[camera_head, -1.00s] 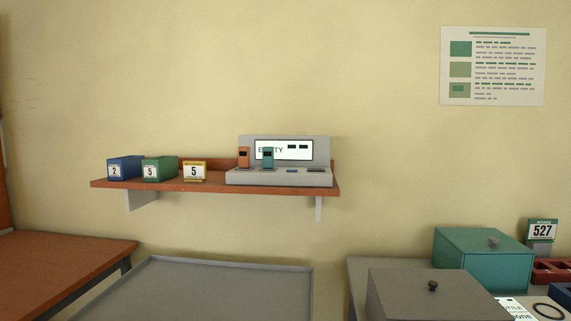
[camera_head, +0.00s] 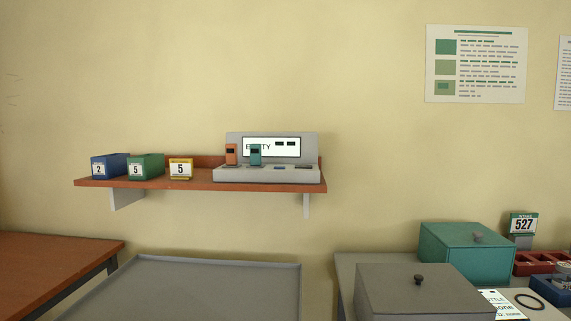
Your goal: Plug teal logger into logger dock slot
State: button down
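The logger dock (camera_head: 235,174) is a grey unit at the right end of a wall shelf, with a white screen reading what looks like "EMPTY", partly covered. The teal logger (camera_head: 255,154) stands upright at the dock, in front of the screen. An orange logger (camera_head: 231,153) stands upright to its left. Farther right the dock base has a small blue mark and a dark patch; I cannot tell whether these are slots. Whether the teal logger is fully seated is too small to tell. My gripper is not in view.
The brown shelf (camera_head: 200,187) also bears blue (camera_head: 109,166), green (camera_head: 146,166) and yellow (camera_head: 180,169) numbered boxes. Below are a brown table (camera_head: 50,265) and a grey tray (camera_head: 215,280). Teal (camera_head: 465,255) and grey (camera_head: 425,292) lidded boxes stand at right.

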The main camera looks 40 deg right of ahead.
aim_at(255, 149)
jog(key=i+j+z, duration=0.35)
jog(key=i, duration=0.15)
jog(key=i+j+z, duration=0.45)
jog(key=j, duration=0.2)
jog(key=i+j+z, duration=0.1)
jog(key=i+j, duration=0.1)
jog(key=j, duration=0.05)
